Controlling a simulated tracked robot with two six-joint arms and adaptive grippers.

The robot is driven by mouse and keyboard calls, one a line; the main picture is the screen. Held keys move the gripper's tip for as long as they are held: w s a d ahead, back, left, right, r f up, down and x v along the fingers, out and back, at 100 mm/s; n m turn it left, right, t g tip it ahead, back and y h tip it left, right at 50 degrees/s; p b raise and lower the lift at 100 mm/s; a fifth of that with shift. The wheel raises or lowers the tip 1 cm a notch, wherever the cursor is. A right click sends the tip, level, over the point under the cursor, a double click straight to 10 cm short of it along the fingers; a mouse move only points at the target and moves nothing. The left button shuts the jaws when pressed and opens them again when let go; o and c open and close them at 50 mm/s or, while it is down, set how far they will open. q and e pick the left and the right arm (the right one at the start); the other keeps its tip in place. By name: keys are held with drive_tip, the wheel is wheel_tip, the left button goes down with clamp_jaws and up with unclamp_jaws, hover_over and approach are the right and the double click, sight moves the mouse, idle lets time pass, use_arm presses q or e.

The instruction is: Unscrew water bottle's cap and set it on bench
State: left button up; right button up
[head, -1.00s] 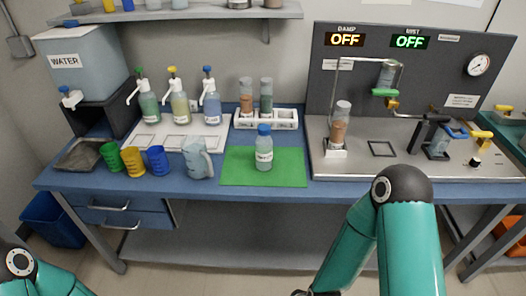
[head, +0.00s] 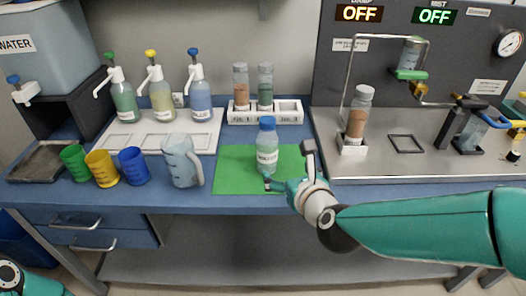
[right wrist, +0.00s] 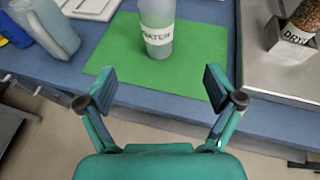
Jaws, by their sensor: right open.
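The water bottle (head: 267,158), clear with a white label and a blue cap (head: 267,122), stands upright on the green mat (head: 232,181). The cap is on the bottle. My right gripper (head: 290,167) is open and empty, just right of and in front of the bottle. In the right wrist view the bottle (right wrist: 157,22) is ahead, centred between and beyond the open fingers (right wrist: 159,83); its cap is out of that frame. A part of my left arm shows at the lower left of the head view; its gripper is not in view.
A clear pitcher (head: 180,163) and green, yellow and blue cups stand left of the mat. Pump bottles on a white tray (head: 205,141) and a white vial rack (head: 290,116) are behind. A metal panel rig (head: 430,160) stands right. Bare mat surrounds the bottle.

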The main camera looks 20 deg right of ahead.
sight(270, 155)
drive_tip(key=x, duration=1.1)
drive_tip(key=shift+a+p, duration=0.2)
drive_tip(key=shift+p, duration=0.1)
drive_tip(key=shift+w+f+p, duration=0.1)
drive_tip(key=shift+w+p, duration=0.2)
drive_tip(key=shift+w, duration=0.25)
drive_tip(key=p+x, duration=0.1)
drive_tip(key=x, duration=0.3)
drive_tip(key=shift+w, duration=0.15)
drive_tip(key=shift+c, duration=0.2)
drive_tip(key=c, duration=1.2)
